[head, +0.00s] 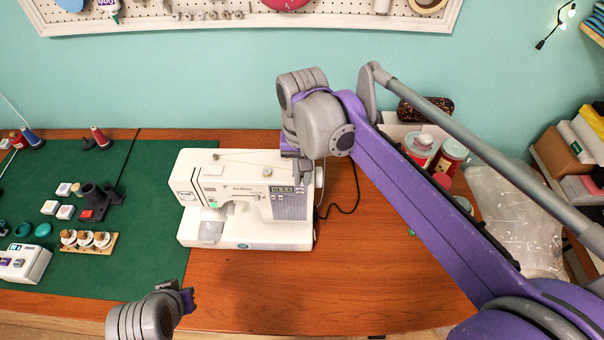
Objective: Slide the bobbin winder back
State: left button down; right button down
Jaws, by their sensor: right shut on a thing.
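The white sewing machine (225,177) stands on the wooden table, with its display and handwheel side at the right. My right gripper (299,181) reaches down to the top right end of the machine, where the bobbin winder sits. It is shut on the bobbin winder, which the fingers and wrist hide almost fully. A small thread guide or knob (267,172) shows on the machine top, with a thread running to it from the left. My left gripper (187,300) is low at the front edge, apart from the machine and empty; its finger gap is unclear.
A green mat (130,240) at left holds small blocks, spools and a white device (23,262). Red-and-white tins (449,156) stand behind my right arm. A black cord (350,205) lies right of the machine. The table front (330,290) is clear.

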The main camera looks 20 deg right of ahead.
dwell(0.4)
jog(key=shift+w+a, duration=0.15)
jog(key=shift+a, duration=0.45)
jog(key=c, duration=0.9)
grip_release()
jog(key=shift+a, duration=0.1)
notch_tip(320, 180, up, 11)
jog(key=shift+f+p, duration=0.1)
jog(key=shift+p, duration=0.4)
jog(key=s+d+f+n+t, duration=0.1)
jog(key=s+d+f+t, duration=0.1)
jog(key=s+f, duration=0.3)
jog(key=s+d+f+n+t, duration=0.1)
jog(key=s+d+f, duration=0.2)
jog(key=s+f, duration=0.2)
jog(key=s+d+f+n+t, duration=0.1)
jog(key=s+f, duration=0.4)
jog(key=f, duration=0.5)
jog(key=shift+s+d+f+t, duration=0.15)
jog(key=shift+d+f+t, duration=0.2)
jog(key=shift+d+t, duration=0.45)
